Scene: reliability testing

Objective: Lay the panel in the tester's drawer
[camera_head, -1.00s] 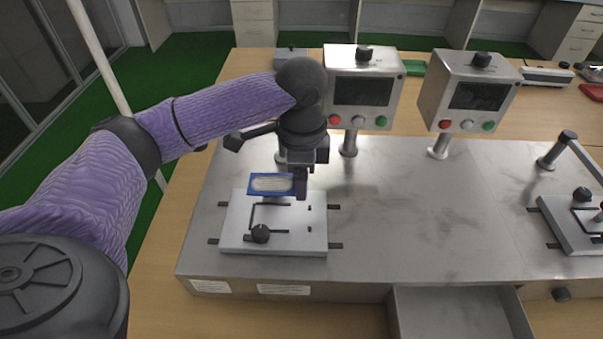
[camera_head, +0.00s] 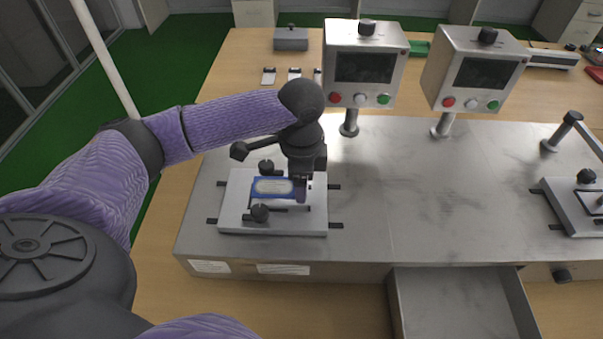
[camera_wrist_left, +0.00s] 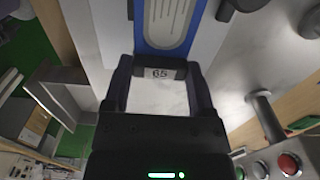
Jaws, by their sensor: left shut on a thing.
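The panel (camera_head: 272,187) is a blue-framed rectangle with a pale grey middle. My left gripper (camera_head: 300,190) is shut on its right end in the head view. The panel is over the left pale fixture plate (camera_head: 235,215), between two black knobs; I cannot tell whether it touches the plate. In the left wrist view the panel (camera_wrist_left: 168,22) extends away from the fingertips (camera_wrist_left: 160,72), with a tag reading 65 at the gripped end. The tester (camera_head: 400,225) is a wide metal bench unit with an open, empty-looking drawer (camera_head: 450,300) at its front. My right gripper is out of view.
Two metal display boxes (camera_head: 365,65) (camera_head: 472,75) with buttons stand on posts behind the fixtures. A second fixture plate (camera_head: 570,205) with a lever is at the right. The metal top between the fixtures is clear. Small items (camera_head: 294,74) lie on the wooden table behind.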

